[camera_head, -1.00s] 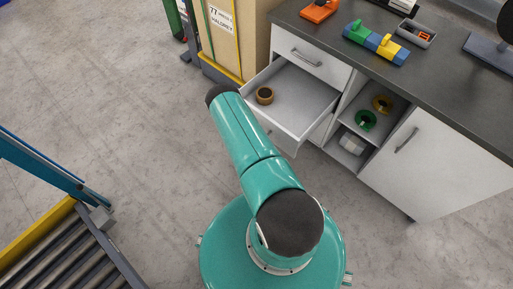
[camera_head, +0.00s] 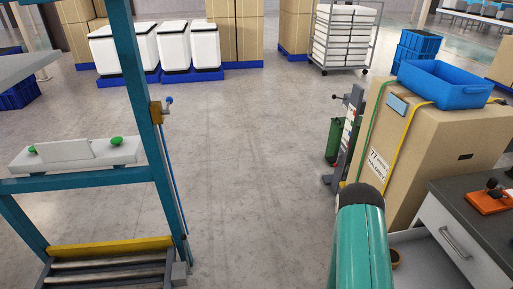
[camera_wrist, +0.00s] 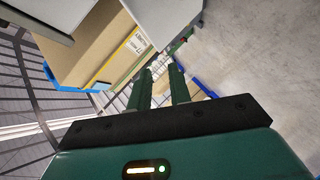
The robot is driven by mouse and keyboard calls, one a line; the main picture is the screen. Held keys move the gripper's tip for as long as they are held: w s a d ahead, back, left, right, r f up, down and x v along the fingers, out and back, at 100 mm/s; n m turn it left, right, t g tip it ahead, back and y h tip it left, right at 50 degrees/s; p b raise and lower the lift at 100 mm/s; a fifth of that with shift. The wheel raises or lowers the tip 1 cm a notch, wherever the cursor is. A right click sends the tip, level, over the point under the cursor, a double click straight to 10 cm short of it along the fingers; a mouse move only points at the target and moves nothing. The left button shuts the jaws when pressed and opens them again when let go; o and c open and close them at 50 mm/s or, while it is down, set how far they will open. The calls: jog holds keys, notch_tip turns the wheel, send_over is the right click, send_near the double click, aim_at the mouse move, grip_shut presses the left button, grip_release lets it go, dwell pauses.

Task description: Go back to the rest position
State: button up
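My gripper (camera_wrist: 162,72) shows in the wrist view with its two dark green fingers apart and nothing between them. In the head view the gripper itself is hidden; only my teal arm link shows at the lower right. An open white drawer (camera_head: 428,262) stands beside the arm. A brown ring-shaped roll (camera_head: 394,258) lies in it, partly hidden by my arm.
A large cardboard box (camera_head: 445,135) with a blue crate (camera_head: 452,85) on top stands behind the grey counter (camera_head: 470,215). A teal frame with a roller conveyor (camera_head: 105,272) is at left. The floor (camera_head: 250,190) between is clear.

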jog(key=w+a+r+m+g+y, duration=0.15)
jog(key=w+a+r, duration=0.25)
jog(key=r, duration=0.7)
jog(key=w+a+r+m+y, duration=0.25)
jog(key=w+a+r, duration=0.25)
jog(key=r, duration=0.7)
jog(key=s+a+r+y, duration=0.35)
jog(key=a+r, duration=0.25)
jog(key=r, duration=0.4)
jog(key=s+a+r+g, duration=0.1)
jog(key=s+r, duration=0.3)
jog(key=s, duration=0.4)
jog(key=s+a+r+g, duration=0.2)
jog(key=s+a+r, duration=0.2)
jog(key=s, duration=0.4)
jog(key=s+a+r+m+g, duration=0.1)
jog(key=s+a+r, duration=0.1)
jog(key=s+r, duration=0.4)
jog(key=s+y, duration=0.1)
jog(key=s, duration=0.2)
jog(key=shift+a, duration=0.2)
jog(key=shift+d+r, duration=0.1)
jog(key=shift+d, duration=0.1)
